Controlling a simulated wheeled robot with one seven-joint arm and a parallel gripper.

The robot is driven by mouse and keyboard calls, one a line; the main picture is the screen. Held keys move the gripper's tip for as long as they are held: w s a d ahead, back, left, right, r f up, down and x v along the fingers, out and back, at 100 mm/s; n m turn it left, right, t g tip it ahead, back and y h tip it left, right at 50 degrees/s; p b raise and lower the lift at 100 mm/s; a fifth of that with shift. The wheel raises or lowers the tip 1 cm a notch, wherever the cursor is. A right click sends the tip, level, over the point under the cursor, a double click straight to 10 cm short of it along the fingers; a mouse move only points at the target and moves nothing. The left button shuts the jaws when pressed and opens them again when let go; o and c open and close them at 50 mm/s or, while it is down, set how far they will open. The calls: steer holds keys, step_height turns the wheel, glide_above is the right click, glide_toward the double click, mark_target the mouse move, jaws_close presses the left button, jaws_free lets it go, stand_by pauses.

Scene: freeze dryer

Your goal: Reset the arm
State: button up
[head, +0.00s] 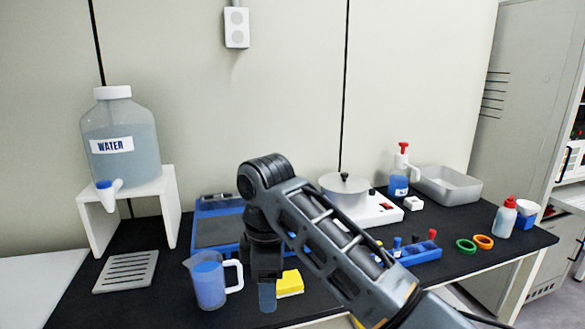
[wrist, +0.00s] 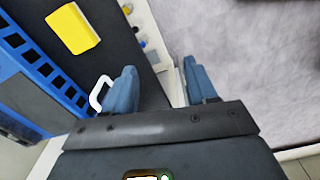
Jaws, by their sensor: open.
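My arm reaches in from the lower right in the head view and bends down at its far end. My gripper (head: 268,296) points down over the front part of the black bench top, between a pitcher of blue liquid (head: 209,284) and a yellow sponge (head: 290,283). In the wrist view my gripper (wrist: 160,88) has its two blue fingers spread apart with nothing between them. The yellow sponge (wrist: 73,28) lies ahead to the left there. The pitcher's white handle (wrist: 98,94) shows beside the left finger; the finger hides the rest.
A water jug (head: 115,140) stands on a white stand at the left. A blue tray (head: 214,222), a hot plate with a pot (head: 345,191), a blue rack (head: 420,252), bottles and a grey bin (head: 447,186) are behind or right of my arm. Floor (wrist: 245,60) lies beyond the bench edge.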

steer(key=s+a+f+m+t+y, duration=0.1)
steer(key=s+a+f+m+y, duration=0.2)
steer(key=f, duration=0.4)
steer(key=s+a+f+m+t+y, duration=0.1)
steer(key=s+a+f+y, duration=0.1)
steer(key=s+f, duration=0.4)
steer(key=s+d+f+m+t+y, duration=0.2)
steer(key=s+d+f+m+t, duration=0.2)
steer(key=s+f+m, duration=0.4)
steer(key=s+d+r+m+t+h, duration=0.2)
steer(key=s+d+m+t, duration=0.1)
steer(key=s+d, duration=0.5)
steer(key=s+d+r+m+t+h, duration=0.2)
steer(key=s+d+t, duration=0.1)
steer(key=s+d, duration=0.5)
steer(key=s+d+r+m+t+h, duration=0.1)
steer(key=s+d+r+t+h, duration=0.1)
steer(key=s+d+r, duration=0.9)
step_height(320, 180, up, 4)
steer(key=shift+s+f+m+t+h, duration=0.25)
steer(key=shift+s+m+t+h, duration=0.25)
steer(key=shift+s, duration=0.5)
